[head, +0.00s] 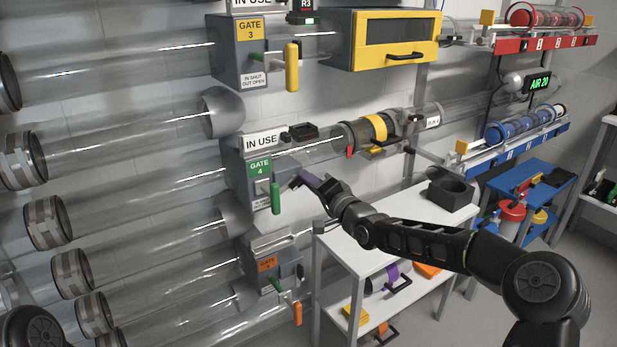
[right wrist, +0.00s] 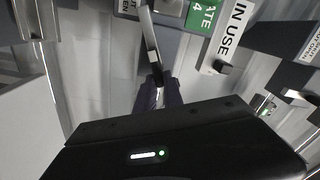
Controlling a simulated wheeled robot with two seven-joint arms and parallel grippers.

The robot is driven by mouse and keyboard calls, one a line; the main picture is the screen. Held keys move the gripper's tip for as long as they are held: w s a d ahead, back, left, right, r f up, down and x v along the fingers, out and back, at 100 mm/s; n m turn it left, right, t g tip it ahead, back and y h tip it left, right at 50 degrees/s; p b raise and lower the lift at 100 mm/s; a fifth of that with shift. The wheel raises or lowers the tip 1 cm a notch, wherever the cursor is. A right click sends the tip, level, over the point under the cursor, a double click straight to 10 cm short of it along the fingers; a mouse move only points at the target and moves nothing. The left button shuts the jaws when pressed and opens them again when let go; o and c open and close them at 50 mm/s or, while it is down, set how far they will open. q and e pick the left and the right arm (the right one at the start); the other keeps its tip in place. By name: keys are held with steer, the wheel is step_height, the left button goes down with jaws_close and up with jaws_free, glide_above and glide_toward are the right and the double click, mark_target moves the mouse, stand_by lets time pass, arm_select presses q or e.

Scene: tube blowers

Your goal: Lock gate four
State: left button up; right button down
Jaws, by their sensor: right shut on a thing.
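Gate four (head: 252,180) is a grey housing with a green GATE 4 label and an IN USE sign above it. Its green handle (head: 275,198) hangs down at the front. My right gripper (head: 308,182) is beside the housing, just right of the green handle and apart from it. My left gripper is out of view.
Gate 3 (head: 236,62) with a yellow handle is above, and a gate with an orange label (head: 262,268) is below. Clear tubes run left. A white table (head: 385,225) with a dark holder (head: 450,192) stands beneath my right arm.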

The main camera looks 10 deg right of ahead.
steer(key=shift+d+f+m+b, duration=0.15)
steer(key=shift+m+b, duration=0.15)
steer(key=shift+m, duration=0.5)
steer(key=shift+a+f+m+b, duration=0.1)
steer(key=shift+f+m+b, duration=0.15)
steer(key=shift+m, duration=0.55)
steer(key=shift+d+f+m+b, duration=0.1)
steer(key=shift+m+b, duration=0.2)
steer(key=shift+m, duration=0.5)
steer(key=c, duration=1.5)
jaws_free()
steer(key=shift+o, duration=0.2)
steer(key=v, duration=0.7)
steer(key=shift+s, duration=0.35)
